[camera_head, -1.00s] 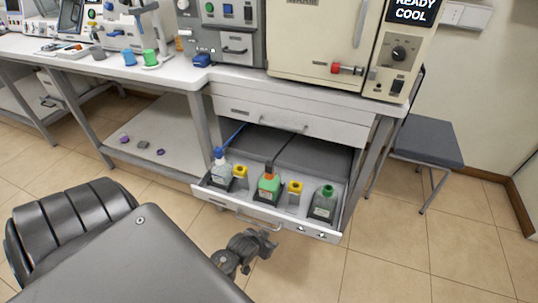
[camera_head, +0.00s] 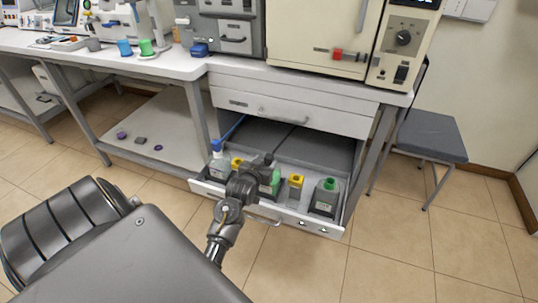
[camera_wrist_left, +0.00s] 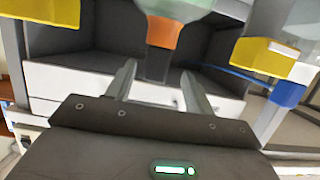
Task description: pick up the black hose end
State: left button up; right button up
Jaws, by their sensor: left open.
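The black hose end (camera_wrist_left: 157,64) shows in the left wrist view as a dark piece on the orange cap (camera_wrist_left: 163,32) of a bottle. That view is upside down, so the cap hangs from the top of the picture. My left gripper (camera_wrist_left: 157,82) is open, with one finger on each side of the black piece in that view. I cannot tell whether either finger touches it. In the head view my left gripper (camera_head: 262,161) is over the middle bottle (camera_head: 276,183) in the open drawer and hides its top and the hose end. My right gripper is not in view.
The open drawer (camera_head: 329,230) also holds a blue-capped bottle (camera_head: 218,163), yellow-capped containers (camera_head: 295,188) and a green-capped bottle (camera_head: 325,199). A thin blue rod or tube (camera_head: 236,127) rises behind the blue cap. The workbench (camera_head: 300,84) overhangs the drawer. A stool (camera_head: 427,136) stands right.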

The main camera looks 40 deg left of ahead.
aim_at(271, 155)
pick_arm(q)
jog(key=x, duration=0.3)
jog(key=b+x, duration=0.1)
jog(key=shift+w+d+f, duration=0.2)
jog(key=shift+w+f, duration=0.05)
jog(key=shift+w, duration=0.2)
jog(key=shift+w+a, duration=0.1)
jog(key=shift+w, duration=0.1)
jog(key=c, duration=1)
jog(key=shift+c, duration=0.2)
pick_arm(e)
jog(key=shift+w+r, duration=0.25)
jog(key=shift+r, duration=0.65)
